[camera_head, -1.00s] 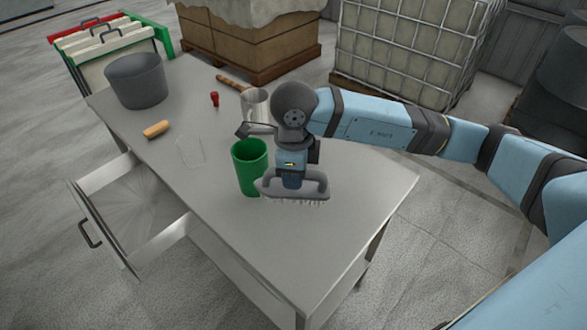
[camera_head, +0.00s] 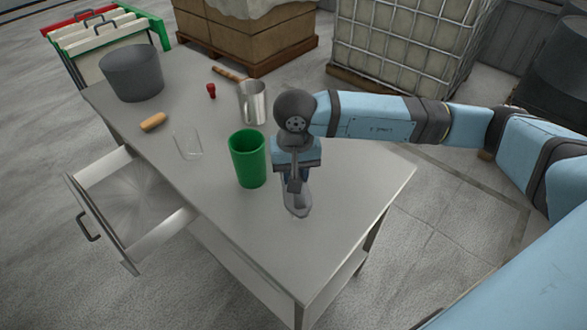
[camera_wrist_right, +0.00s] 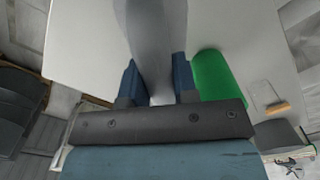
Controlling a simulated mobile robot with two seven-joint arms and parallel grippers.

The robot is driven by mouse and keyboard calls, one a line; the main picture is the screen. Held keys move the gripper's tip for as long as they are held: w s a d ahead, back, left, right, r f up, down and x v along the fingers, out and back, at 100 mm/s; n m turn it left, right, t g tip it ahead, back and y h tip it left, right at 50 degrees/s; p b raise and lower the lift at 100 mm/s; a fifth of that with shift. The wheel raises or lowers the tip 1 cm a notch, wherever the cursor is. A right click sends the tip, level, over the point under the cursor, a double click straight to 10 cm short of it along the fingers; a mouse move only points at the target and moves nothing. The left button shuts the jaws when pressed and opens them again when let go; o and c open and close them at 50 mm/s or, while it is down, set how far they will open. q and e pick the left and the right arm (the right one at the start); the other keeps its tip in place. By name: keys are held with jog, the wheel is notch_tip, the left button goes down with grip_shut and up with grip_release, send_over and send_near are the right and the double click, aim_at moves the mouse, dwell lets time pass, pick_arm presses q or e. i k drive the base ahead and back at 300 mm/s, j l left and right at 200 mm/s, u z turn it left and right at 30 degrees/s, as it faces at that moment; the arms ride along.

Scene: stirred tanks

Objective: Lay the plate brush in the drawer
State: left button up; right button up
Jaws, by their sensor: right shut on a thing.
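The plate brush (camera_head: 297,203) is grey and hangs below my right gripper (camera_head: 296,185), end-on to the head view, at the right part of the table. In the right wrist view my right gripper (camera_wrist_right: 158,85) is shut on the brush's grey body (camera_wrist_right: 157,45), which runs between the two blue fingers. Whether its bristles touch the table I cannot tell. The drawer (camera_head: 132,208) is pulled open at the table's left side and looks empty. My left gripper is not in view.
A green cup (camera_head: 248,160) stands just left of my right gripper. A clear glass (camera_head: 188,145), a metal mug (camera_head: 252,103), a wooden-handled piece (camera_head: 153,122), a red item (camera_head: 211,91) and a grey bucket (camera_head: 132,74) are on the table (camera_head: 325,235). Its front right is clear.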

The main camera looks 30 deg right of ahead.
aim_at(130, 182)
jog(key=j+u, duration=0.1)
jog(key=j, duration=0.55)
jog(key=i+j+u, duration=0.15)
jog(key=j, duration=0.5)
jog(key=i+j+u, duration=0.1)
jog(key=i, duration=0.35)
jog(key=i+j+u, duration=0.15)
jog(key=i, duration=0.3)
